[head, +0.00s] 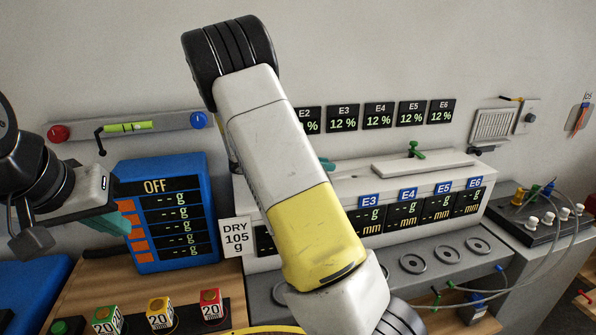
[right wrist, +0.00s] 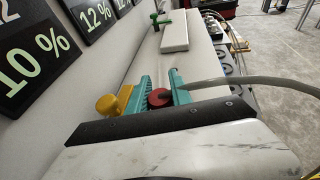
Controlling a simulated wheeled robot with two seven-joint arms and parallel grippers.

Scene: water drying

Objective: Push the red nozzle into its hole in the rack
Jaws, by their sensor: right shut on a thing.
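The red nozzle (right wrist: 158,97) shows in the right wrist view as a round red part between the teal fingers of my right gripper (right wrist: 160,88), which is shut on it. A grey hose (right wrist: 225,82) runs off to the right beside it. The gripper is over the long white housing; whether the nozzle touches it is unclear. In the head view my right arm hides the nozzle. A black box (head: 545,228) at the right carries green, yellow and blue nozzles; I cannot tell whether it is the rack, and no empty hole is clear. My left gripper (head: 118,220) is before the blue display.
A yellow knob (right wrist: 107,105) sits beside the right fingers. The long white housing (head: 470,166) carries a green-handled part (head: 413,149). The blue display panel (head: 165,250) and coloured cubes (head: 159,313) stand at left. Grey hoses (head: 575,240) loop at the right.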

